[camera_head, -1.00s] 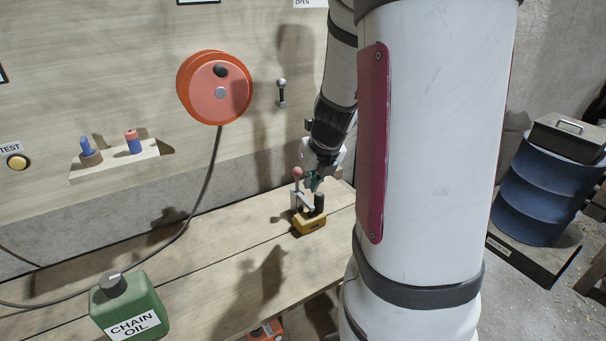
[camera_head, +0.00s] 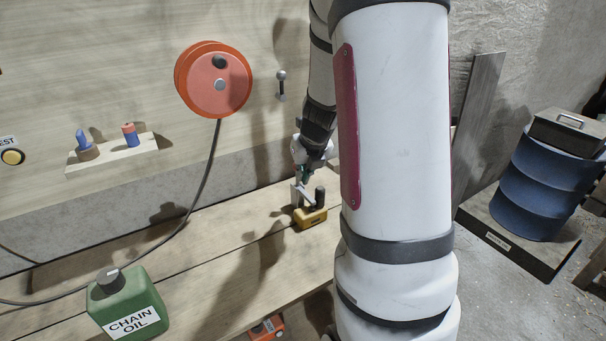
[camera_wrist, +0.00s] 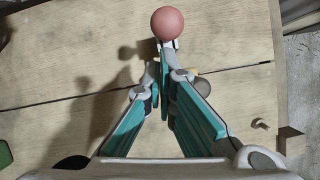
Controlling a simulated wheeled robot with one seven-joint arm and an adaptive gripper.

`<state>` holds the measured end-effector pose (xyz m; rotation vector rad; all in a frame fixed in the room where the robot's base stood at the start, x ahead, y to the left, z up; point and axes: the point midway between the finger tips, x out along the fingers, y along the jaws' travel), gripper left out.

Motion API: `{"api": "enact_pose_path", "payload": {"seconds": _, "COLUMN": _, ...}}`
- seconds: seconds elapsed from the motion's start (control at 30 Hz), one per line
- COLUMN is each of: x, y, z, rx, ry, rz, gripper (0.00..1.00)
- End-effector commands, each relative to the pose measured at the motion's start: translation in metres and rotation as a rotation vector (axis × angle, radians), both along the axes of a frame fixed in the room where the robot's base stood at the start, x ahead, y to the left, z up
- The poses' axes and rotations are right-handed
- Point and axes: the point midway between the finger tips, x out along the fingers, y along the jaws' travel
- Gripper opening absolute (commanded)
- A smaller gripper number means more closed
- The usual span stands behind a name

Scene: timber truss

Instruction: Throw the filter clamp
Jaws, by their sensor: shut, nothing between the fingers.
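The filter clamp (camera_head: 311,218) stands on the wooden bench. It has a yellow base, a black upright cylinder (camera_head: 320,197) and a pale metal lever (camera_head: 299,197). A pinkish-red ball knob (camera_wrist: 168,23) shows at the top of the wrist view, just beyond my fingertips. The knob does not show clearly in the head view, where my gripper covers that spot. My gripper (camera_head: 303,178) is right above the clamp at its lever side. In the wrist view my gripper (camera_wrist: 158,72) has its teal-padded fingers shut and empty, close to the knob. I cannot tell whether they touch the lever.
A green chain oil can (camera_head: 128,303) stands on the bench at front left. An orange reel (camera_head: 213,80) hangs on the wall, its cable running down to the bench. A small shelf (camera_head: 112,155) holds two blue items. A blue barrel (camera_head: 543,185) stands right. The bench middle is clear.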

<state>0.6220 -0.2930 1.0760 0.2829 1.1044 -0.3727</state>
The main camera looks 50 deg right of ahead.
Motion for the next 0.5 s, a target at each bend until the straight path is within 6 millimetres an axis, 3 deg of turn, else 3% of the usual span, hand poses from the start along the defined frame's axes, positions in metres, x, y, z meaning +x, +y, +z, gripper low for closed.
{"api": "enact_pose_path", "payload": {"seconds": 0.5, "x": 0.0066, "y": -0.0019, "z": 0.0040, "rx": 0.000, "ry": -0.001, "rz": -0.001, "gripper": 0.00}}
